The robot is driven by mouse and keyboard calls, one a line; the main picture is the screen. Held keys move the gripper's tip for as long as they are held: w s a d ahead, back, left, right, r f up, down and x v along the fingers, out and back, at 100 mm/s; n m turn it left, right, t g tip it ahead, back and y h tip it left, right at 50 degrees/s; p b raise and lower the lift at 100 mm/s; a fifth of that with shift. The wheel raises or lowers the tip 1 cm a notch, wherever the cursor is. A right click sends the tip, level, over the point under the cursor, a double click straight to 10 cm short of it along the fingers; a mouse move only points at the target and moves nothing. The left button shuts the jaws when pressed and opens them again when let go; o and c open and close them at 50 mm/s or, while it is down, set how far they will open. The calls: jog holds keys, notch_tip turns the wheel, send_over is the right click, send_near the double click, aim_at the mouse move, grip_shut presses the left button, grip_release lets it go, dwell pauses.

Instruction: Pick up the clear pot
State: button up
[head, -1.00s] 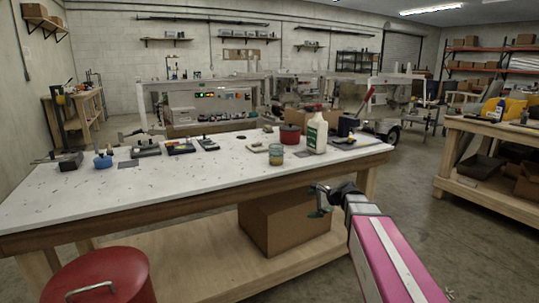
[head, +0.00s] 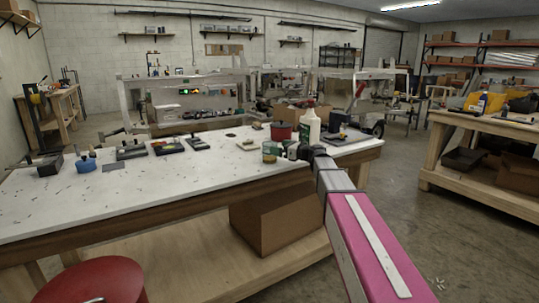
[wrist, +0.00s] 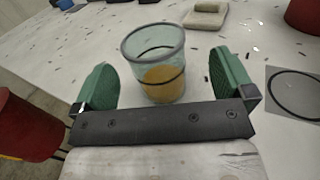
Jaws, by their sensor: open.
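The clear pot (wrist: 160,66) is a see-through cup with a grey rim, a dark band and something amber in its lower part. It stands upright on the white tabletop near the front edge; in the head view the pot (head: 269,152) is just left of my gripper (head: 290,150). In the wrist view my gripper (wrist: 172,85) is open, its two green fingers apart on either side of the pot. The pot appears at or just beyond the fingertips. I cannot tell whether either finger touches it.
A white bottle (head: 310,127) and a red pot (head: 281,131) stand close behind the clear pot. A beige block (head: 247,145) lies to its left. Several tools lie further left on the white table (head: 190,185). A red bin (head: 95,283) stands in front.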

jog(key=shift+s+x, duration=0.15)
jog(key=shift+x, duration=1.2)
jog(key=shift+s+x, duration=0.15)
jog(key=shift+x, duration=1.2)
jog(key=shift+a, duration=0.15)
jog(key=c, duration=1)
